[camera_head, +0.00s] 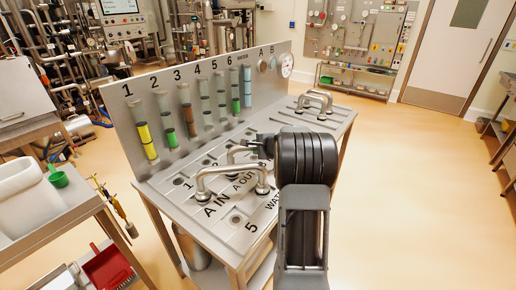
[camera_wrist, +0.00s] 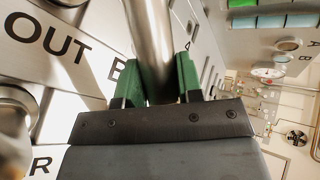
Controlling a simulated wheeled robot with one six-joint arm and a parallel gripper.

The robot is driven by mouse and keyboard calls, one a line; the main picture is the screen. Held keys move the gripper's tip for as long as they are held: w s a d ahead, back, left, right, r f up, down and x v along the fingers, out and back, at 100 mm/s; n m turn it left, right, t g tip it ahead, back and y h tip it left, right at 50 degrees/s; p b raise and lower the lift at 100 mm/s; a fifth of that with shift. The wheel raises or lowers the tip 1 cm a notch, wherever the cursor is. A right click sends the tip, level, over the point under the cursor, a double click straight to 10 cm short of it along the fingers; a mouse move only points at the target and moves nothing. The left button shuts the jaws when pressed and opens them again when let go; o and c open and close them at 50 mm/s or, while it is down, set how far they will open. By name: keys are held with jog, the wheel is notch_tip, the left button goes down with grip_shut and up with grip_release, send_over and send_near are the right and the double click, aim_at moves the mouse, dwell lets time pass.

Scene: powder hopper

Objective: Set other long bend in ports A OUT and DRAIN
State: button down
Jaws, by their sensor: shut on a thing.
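My gripper (camera_wrist: 152,85) is shut on a steel long bend (camera_wrist: 150,35), with green fingers on both sides of its tube. In the head view, my arm hides the fingers and part of this held bend (camera_head: 238,150); whether its ends are seated in ports cannot be told. Another steel bend (camera_head: 232,169) stands in front of it on the panel, near the A IN and A OUT lettering. The OUT lettering (camera_wrist: 48,40) shows left of my gripper in the wrist view. The DRAIN port cannot be made out.
The sloped steel panel (camera_head: 165,190) carries labelled ports. Behind it rises a board (camera_head: 120,95) with coloured tubes numbered 1 to 6 and a round gauge (camera_head: 286,65). More bends (camera_head: 320,96) sit at the panel's far right. A side table (camera_head: 85,205) stands left; the floor right is clear.

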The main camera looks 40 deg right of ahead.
jog(key=shift+f, duration=0.1)
dwell(0.3)
jog(key=c, duration=0.8)
grip_release()
jog(key=shift+o, duration=0.5)
jog(key=shift+f, duration=0.15)
jog(key=shift+s, duration=0.1)
jog(key=b+v, duration=0.1)
jog(key=v, duration=1.2)
jog(key=shift+s+r+b, duration=0.3)
jog(key=shift+b, duration=0.05)
jog(key=shift+a, duration=0.1)
